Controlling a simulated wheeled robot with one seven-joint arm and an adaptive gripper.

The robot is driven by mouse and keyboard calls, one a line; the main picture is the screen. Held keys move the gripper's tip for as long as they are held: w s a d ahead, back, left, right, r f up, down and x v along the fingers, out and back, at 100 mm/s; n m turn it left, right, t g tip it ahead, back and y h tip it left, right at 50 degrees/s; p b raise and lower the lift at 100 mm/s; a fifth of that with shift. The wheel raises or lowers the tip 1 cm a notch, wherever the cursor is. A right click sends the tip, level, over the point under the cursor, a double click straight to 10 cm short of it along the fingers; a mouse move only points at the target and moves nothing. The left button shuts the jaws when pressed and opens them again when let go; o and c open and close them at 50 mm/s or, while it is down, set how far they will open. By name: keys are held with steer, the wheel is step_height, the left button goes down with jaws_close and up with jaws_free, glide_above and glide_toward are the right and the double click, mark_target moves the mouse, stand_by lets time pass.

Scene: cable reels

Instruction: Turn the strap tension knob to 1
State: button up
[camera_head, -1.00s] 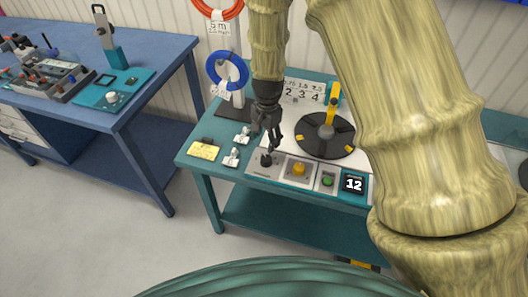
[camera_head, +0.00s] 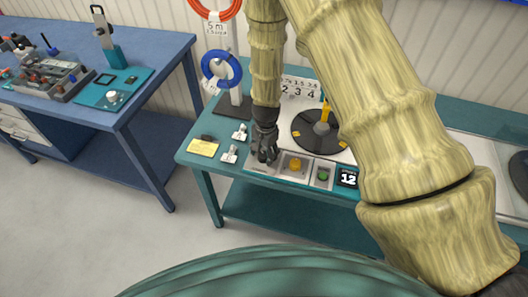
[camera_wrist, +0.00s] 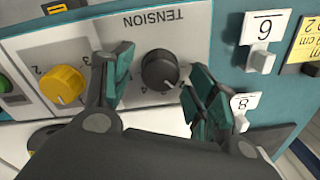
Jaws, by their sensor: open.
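The tension knob (camera_wrist: 160,70) is a black round knob on a light grey panel lettered TENSION (camera_wrist: 150,18), upside down in the wrist view. Numbers are printed around it; a 4 shows by its lower left, and others are partly hidden. My gripper (camera_wrist: 163,82) is open, with one teal-padded finger on each side of the knob. The right finger looks very near the knob; I cannot tell whether it touches. In the head view my gripper (camera_head: 264,152) is over the left end of the panel row and hides the knob.
White tags 6 (camera_wrist: 263,40) and 8 (camera_wrist: 241,108) stand on the other side. A black turntable (camera_head: 318,131) lies behind.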

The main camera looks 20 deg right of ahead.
steer(key=shift+f, duration=0.3)
steer(key=c, duration=1)
steer(key=shift+c, duration=0.2)
steer(key=shift+n, duration=0.3)
steer(key=n+b, duration=0.2)
steer(key=n, duration=0.1)
steer(key=shift+f, duration=0.1)
steer(key=shift+n+b, duration=0.7)
steer(key=shift+n, duration=1.5)
